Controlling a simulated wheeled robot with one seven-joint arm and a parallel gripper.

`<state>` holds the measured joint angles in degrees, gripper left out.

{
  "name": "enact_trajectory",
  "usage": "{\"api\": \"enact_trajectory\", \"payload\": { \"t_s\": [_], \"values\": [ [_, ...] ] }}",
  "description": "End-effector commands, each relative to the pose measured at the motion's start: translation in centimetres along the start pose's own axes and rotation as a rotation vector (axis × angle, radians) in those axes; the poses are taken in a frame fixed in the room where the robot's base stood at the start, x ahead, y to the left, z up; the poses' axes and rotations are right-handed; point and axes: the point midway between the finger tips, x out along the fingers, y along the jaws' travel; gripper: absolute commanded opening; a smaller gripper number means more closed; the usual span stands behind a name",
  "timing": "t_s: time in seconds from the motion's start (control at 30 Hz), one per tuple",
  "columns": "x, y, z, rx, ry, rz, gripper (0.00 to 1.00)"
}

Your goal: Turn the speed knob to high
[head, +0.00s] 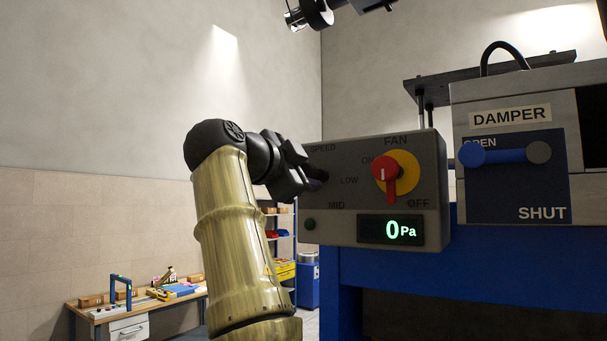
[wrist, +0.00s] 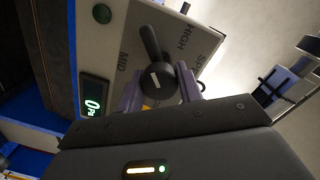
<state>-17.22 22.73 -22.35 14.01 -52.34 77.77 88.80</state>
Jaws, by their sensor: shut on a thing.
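The control panel (head: 312,232) of the press fills the middle of the head view. Its speed knob is hidden there behind my gripper (head: 320,176), which reaches the panel's left part. In the wrist view the black speed knob (wrist: 151,48) sits between the two purple-grey fingers of my gripper (wrist: 160,90), which is shut on it. The knob's long bar points up in that view, between the printed words MID (wrist: 122,59) and HIGH (wrist: 187,37). A short white mark shows near its hub. The exact setting is hard to tell.
Beside it are the red fan switch (head: 384,170) on a yellow plate and a green display (head: 390,230) reading 0 Pa. The blue damper lever (head: 505,155) is farther right. A workbench (head: 135,308) and shelves (head: 277,225) stand well behind.

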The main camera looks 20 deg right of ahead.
Motion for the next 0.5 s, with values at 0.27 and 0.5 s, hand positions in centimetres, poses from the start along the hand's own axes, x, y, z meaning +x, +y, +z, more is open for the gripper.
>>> {"api": "enact_trajectory", "payload": {
  "t_s": [0.27, 0.5],
  "values": [
    [0.03, 0.10, 0.15, -0.001, -0.001, 0.004, 0.13],
    [-0.07, 0.02, 0.15, -0.001, -0.001, 0.001, 0.57]
  ]
}}
